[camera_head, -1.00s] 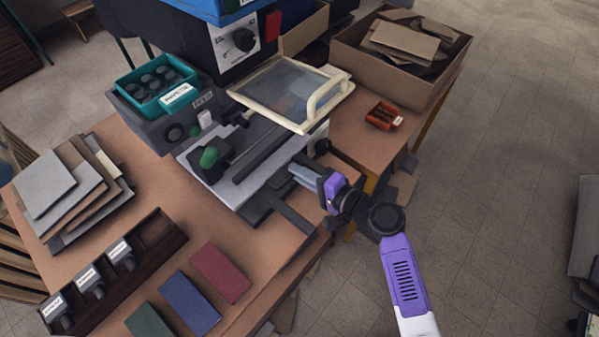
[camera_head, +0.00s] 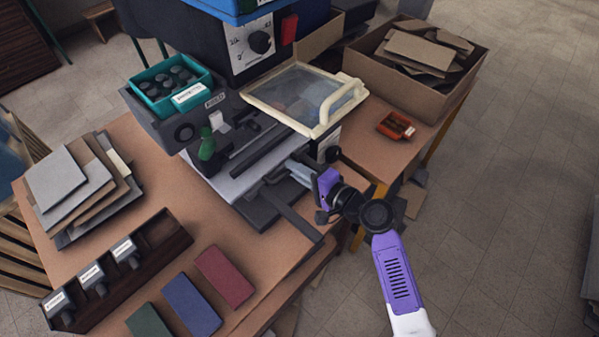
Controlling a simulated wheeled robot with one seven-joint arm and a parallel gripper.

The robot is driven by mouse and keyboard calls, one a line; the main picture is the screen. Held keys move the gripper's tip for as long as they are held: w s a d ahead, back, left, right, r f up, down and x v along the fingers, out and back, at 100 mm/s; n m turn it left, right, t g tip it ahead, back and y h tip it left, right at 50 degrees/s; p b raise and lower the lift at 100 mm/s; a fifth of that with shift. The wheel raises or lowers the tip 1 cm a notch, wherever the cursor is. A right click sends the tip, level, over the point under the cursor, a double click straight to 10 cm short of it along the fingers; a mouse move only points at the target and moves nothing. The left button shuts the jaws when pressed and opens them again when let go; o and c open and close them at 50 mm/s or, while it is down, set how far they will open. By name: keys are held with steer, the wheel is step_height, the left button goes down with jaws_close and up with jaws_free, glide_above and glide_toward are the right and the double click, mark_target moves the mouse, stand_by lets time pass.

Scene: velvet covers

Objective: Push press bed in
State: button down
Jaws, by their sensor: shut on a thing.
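The press (camera_head: 250,45) stands at the back of the table, with a dial and a red switch on its front. Its bed (camera_head: 222,183) is a pale grey plate with dark rails, below the raised clear guard (camera_head: 300,92) with a cream frame. A dark bar lies at the bed's front edge. My gripper (camera_head: 298,172) is at the bed's front right side, beneath the guard. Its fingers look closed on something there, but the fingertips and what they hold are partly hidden. A green knob (camera_head: 207,144) stands at the bed's left.
Three covers, green, blue and red (camera_head: 225,275), lie at the front. A dark rack (camera_head: 165,245) with labelled tools and stacked boards (camera_head: 65,180) are at left. A teal tray (camera_head: 168,84) and scrap box (camera_head: 400,85) stand behind. A small orange box (camera_head: 396,126) is at right.

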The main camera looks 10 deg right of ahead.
steer(key=c, duration=1.5)
jaws_free()
steer(key=shift+w+a, duration=0.1)
steer(key=shift+o, duration=0.2)
steer(key=b+v, duration=0.1)
steer(key=v, duration=0.6)
steer(key=shift+s+d, duration=0.25)
steer(key=shift+s, duration=0.05)
steer(key=s+d+f+n+h, duration=0.1)
steer(key=s+d+f+h, duration=0.15)
steer(key=s, duration=0.75)
steer(key=s+d+f+n+h, duration=0.2)
steer(key=s+f+h, duration=0.2)
steer(key=s, duration=0.5)
steer(key=s+d+r+n+t+h, duration=0.1)
steer(key=s+r+n+h, duration=0.1)
steer(key=s+r+n, duration=0.6)
steer(key=s+r, duration=0.7)
steer(key=s, duration=0.2)
steer(key=shift+d+r+t, duration=0.4)
